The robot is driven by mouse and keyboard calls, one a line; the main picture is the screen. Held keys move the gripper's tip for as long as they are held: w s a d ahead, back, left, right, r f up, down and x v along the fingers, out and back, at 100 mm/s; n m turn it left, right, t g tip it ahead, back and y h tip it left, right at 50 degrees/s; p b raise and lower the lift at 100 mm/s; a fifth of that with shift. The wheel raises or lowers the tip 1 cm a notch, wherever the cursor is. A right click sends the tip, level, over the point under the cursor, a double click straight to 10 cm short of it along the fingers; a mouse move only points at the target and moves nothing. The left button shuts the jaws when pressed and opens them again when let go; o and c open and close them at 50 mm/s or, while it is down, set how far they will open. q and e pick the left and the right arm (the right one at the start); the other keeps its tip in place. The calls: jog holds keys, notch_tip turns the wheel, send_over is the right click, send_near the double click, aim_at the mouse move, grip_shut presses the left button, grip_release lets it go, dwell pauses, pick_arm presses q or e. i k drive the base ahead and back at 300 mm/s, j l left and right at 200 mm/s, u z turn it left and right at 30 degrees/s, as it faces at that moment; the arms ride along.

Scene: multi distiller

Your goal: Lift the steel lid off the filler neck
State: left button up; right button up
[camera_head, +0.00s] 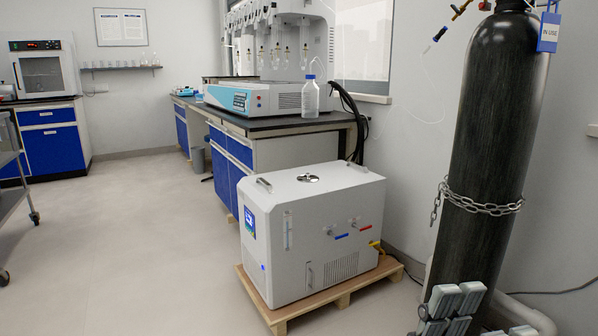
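The steel lid (308,178) is a small shiny round disc with a dark knob-like centre. It lies on top of the white chiller unit (330,200), towards the middle of the top face. The filler neck is hidden beneath the lid. Grey pads and black links at the bottom right edge appear to be my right gripper (456,303). It is low in front of the gas cylinder, well to the right of the chiller and apart from the lid. Its opening cannot be made out. My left gripper is not in view.
The chiller stands on a wooden pallet (352,287), with handles on its top. A tall black gas cylinder (490,120) with a chain stands at right. A bench (300,124) with a bottle (310,98) is behind. The floor (150,240) at left is clear.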

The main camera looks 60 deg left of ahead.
aim_at(308, 178)
jog(key=u, duration=1.6)
jog(key=l+u, duration=0.45)
jog(key=l, duration=0.2)
jog(key=i, duration=0.05)
